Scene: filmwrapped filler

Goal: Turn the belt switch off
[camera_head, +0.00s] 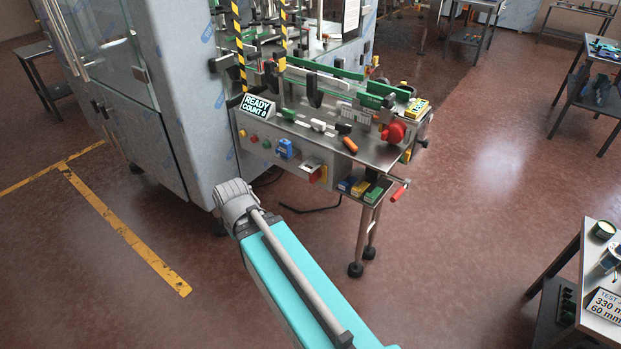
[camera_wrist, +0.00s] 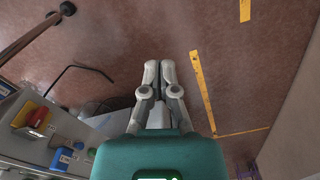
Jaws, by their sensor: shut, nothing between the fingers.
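The front panel (camera_head: 262,143) of the conveyor machine carries several controls. Among them are a blue switch box (camera_head: 285,149) and a grey box with a red part (camera_head: 313,170). In the wrist view the blue box (camera_wrist: 62,158) and the red-and-yellow part (camera_wrist: 38,117) show at the left. I cannot read which control is the belt switch, nor its position. My gripper (camera_wrist: 159,63) is shut and empty, pointing over the floor beside the panel, apart from the controls. In the head view the gripper is hidden; my arm ends left of and below the panel.
A tall grey cabinet (camera_head: 180,100) stands left of the panel. The conveyor table (camera_head: 385,155) has a red knob (camera_head: 393,132), a sign reading READY COUNT (camera_head: 257,107) and small coloured boxes below. Open floor lies in front.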

